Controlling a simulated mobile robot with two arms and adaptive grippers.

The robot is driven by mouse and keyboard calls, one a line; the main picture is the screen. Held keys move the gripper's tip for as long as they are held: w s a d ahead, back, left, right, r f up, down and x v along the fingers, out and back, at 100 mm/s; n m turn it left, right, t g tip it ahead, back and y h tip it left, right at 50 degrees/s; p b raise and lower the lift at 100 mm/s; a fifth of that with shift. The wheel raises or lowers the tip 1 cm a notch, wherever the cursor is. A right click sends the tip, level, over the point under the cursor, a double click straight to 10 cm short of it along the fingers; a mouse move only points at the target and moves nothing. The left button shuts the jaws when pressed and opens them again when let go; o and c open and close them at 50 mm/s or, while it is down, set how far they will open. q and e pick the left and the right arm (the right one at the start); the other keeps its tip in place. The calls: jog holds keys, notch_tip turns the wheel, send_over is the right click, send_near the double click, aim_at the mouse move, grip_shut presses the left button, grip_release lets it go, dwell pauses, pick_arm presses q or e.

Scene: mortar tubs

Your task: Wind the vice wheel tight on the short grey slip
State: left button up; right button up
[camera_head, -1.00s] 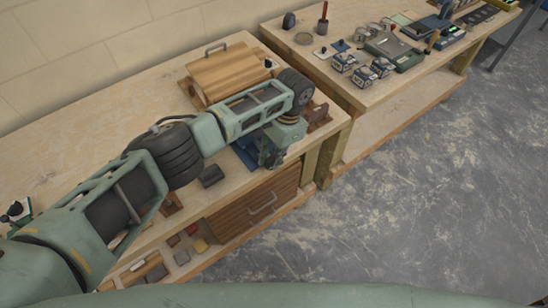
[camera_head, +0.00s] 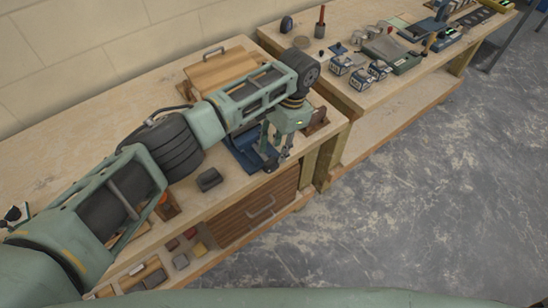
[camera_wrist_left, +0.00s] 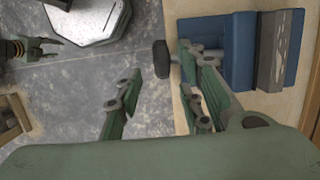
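The blue vice (camera_head: 243,158) stands on the near bench by its front right corner, partly behind my left arm. In the left wrist view, the vice (camera_wrist_left: 238,50) lies at upper right, with a grey block (camera_wrist_left: 278,55) along it; I cannot tell whether this is the short grey slip. A dark wheel (camera_wrist_left: 162,60) sticks out from the vice on a rod. My left gripper (camera_wrist_left: 160,98) is open, its fingers spread either side of the wheel's line; contact is not clear. It also shows in the head view (camera_head: 275,160). My right gripper (camera_wrist_left: 45,49) appears open, far from the vice.
A dark block (camera_head: 209,179) lies on the bench left of the vice. A wooden board (camera_head: 222,70) stands behind. The second bench (camera_head: 345,100) holds several tools. The floor at right is clear.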

pick_arm(q)
jog(key=s+v, duration=0.1)
jog(key=v, duration=0.5)
jog(key=shift+w, duration=0.5)
jog(key=shift+d+r, duration=0.1)
